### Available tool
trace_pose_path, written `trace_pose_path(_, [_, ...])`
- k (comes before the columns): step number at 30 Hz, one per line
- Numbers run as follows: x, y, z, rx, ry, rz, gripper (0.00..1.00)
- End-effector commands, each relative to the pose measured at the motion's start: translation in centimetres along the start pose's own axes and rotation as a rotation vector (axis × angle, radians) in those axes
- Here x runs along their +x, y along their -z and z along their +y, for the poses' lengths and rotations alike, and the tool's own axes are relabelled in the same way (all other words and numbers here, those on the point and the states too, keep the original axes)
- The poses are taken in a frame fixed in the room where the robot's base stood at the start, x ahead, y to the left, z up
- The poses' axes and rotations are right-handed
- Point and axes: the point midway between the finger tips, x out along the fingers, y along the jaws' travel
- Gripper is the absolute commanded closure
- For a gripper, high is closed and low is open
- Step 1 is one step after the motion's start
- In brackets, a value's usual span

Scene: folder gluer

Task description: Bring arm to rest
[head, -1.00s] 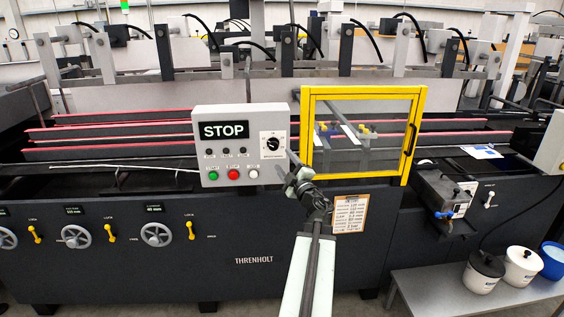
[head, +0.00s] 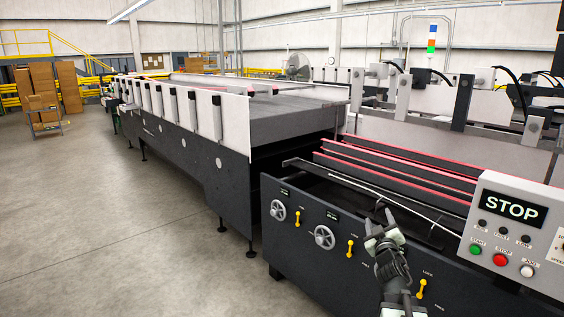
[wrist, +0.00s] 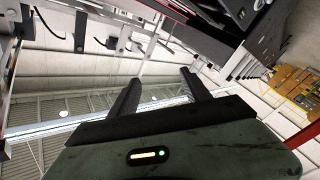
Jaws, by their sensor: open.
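My gripper (head: 378,222) is at the end of my raised arm, in front of the folder gluer (head: 330,228) and left of its control panel (head: 512,230). In the wrist view my gripper (wrist: 160,88) shows two dark fingers spread apart with nothing between them. The fingers point up toward the ceiling and the machine's upper frame. The control panel has a STOP display with green, red and white buttons below it.
Handwheels (head: 324,237) and yellow levers (head: 350,247) line the machine's front. A long white-sided conveyor section (head: 205,115) runs away to the left. Cardboard boxes (head: 40,92) stand far back left. The grey floor (head: 110,210) at left is open.

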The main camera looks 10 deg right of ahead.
Motion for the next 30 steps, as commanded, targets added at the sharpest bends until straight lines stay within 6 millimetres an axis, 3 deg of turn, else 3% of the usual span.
trace_pose_path(1, [-0.1, 1.3, -4.7, 0.073, 0.045, -0.085, 0.44])
trace_pose_path(4, [-2.4, 0.4, -13.1, 0.203, 0.143, -0.337, 0.44])
trace_pose_path(6, [-5.4, -1.1, -18.2, 0.263, 0.228, -0.529, 0.44])
trace_pose_path(8, [-8.8, -2.6, -22.0, 0.298, 0.308, -0.702, 0.44])
trace_pose_path(10, [-13.4, -4.7, -25.1, 0.329, 0.404, -0.915, 0.44])
trace_pose_path(12, [-18.2, -6.5, -26.6, 0.349, 0.495, -1.118, 0.44])
trace_pose_path(15, [-23.8, -7.2, -27.9, 0.348, 0.618, -1.33, 0.44])
trace_pose_path(18, [-27.1, -7.3, -28.1, 0.324, 0.693, -1.451, 0.44])
trace_pose_path(21, [-28.4, -7.5, -27.7, 0.301, 0.714, -1.499, 0.44])
trace_pose_path(28, [-28.4, -7.5, -27.7, 0.295, 0.717, -1.499, 0.44])
trace_pose_path(30, [-28.4, -7.5, -27.6, 0.295, 0.716, -1.499, 0.64])
